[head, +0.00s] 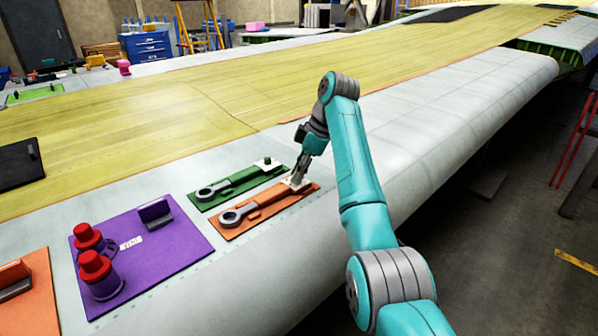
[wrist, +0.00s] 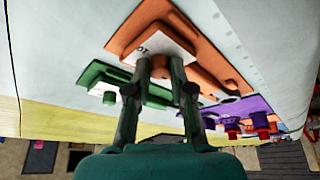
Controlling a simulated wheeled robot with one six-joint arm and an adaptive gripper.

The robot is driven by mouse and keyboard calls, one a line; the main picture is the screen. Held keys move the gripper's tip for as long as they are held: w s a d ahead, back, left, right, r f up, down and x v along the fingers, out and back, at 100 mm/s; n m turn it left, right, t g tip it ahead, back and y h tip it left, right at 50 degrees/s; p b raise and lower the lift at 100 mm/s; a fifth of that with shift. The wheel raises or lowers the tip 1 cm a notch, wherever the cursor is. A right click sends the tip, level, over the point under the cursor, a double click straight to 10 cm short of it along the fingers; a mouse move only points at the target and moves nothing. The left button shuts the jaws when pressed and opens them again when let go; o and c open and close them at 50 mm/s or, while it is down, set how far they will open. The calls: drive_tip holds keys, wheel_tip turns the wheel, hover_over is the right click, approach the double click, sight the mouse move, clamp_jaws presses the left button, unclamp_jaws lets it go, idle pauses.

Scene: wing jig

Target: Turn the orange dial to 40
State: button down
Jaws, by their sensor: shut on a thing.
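The orange panel (head: 285,205) lies on the wing's pale front skin, with a white scale plate (wrist: 150,42) at its far end. My gripper (head: 297,181) reaches down onto that white plate. In the wrist view, the fingertips (wrist: 160,66) are close together over the plate. My gripper is shut on the orange dial, which the fingers hide almost entirely. Only part of the plate's lettering shows, so I cannot read the dial's setting.
A green panel (head: 210,203) with a green knob (head: 267,161) lies just behind the orange one. An orange bar with a grey ring (head: 230,217) is on the orange panel. A purple panel (head: 185,250) with two red buttons (head: 95,265) is at left.

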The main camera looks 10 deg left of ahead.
drive_tip(key=c, duration=1)
unclamp_jaws()
